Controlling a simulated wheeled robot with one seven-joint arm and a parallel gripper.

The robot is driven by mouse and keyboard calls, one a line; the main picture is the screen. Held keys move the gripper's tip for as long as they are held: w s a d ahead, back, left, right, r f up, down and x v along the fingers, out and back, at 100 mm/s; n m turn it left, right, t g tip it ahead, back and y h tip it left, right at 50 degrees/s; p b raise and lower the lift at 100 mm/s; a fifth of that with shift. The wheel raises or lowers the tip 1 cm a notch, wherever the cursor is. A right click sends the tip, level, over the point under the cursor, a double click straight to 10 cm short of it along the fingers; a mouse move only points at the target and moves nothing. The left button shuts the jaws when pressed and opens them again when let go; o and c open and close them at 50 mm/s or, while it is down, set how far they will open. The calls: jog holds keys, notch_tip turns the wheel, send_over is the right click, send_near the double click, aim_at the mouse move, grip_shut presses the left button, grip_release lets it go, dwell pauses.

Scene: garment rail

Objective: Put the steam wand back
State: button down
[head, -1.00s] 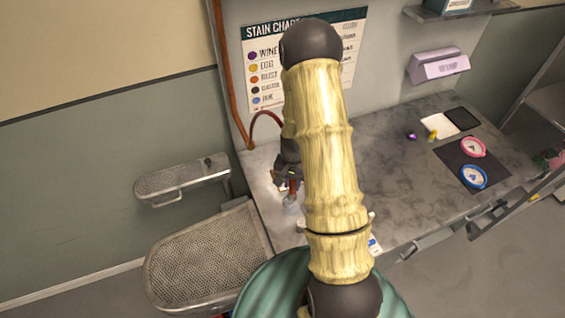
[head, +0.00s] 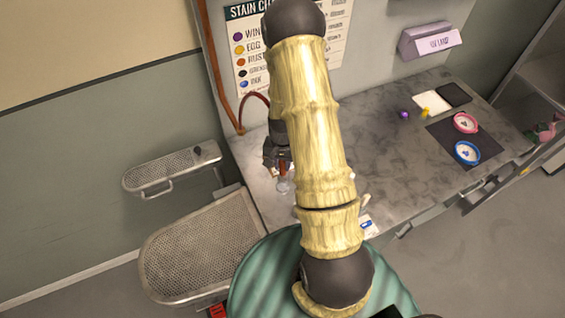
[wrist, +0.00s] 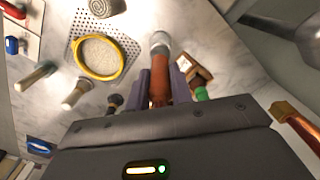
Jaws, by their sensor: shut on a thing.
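The steam wand (wrist: 161,72) has a reddish-brown grip and a pale, silvery head. The wand's head points away from my gripper, over the pale marbled counter. In the head view my gripper (head: 277,154) is at the counter's left end, and the wand (head: 283,174) hangs below it, its lower end close to the counter top. I cannot tell whether it touches. A red hose (head: 254,98) curves near the wall behind. My arm hides part of the counter.
A yellow-rimmed round pad (wrist: 98,57) on a perforated plate, several brushes (wrist: 78,94) and a small wooden-framed item (wrist: 195,70) lie near the wand. Mesh shelves (head: 172,170) are left of the counter. Pink (head: 465,123) and blue (head: 467,153) round items lie right.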

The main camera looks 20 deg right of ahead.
aim_at(282, 173)
jog(key=shift+f+b, duration=0.85)
jog(key=shift+f, duration=0.65)
jog(key=shift+w, duration=0.1)
jog(key=shift+f+b, duration=0.4)
jog(key=shift+b, duration=0.05)
dwell(0.4)
jog(key=shift+s, duration=0.2)
jog(key=shift+w+f, duration=0.15)
jog(key=shift+f, duration=0.15)
jog(key=shift+f+b, duration=0.1)
jog(key=shift+b, duration=0.2)
jog(key=shift+a+f, duration=0.1)
jog(key=shift+f, duration=0.05)
jog(key=shift+f+b, duration=0.3)
jog(key=shift+b, duration=0.15)
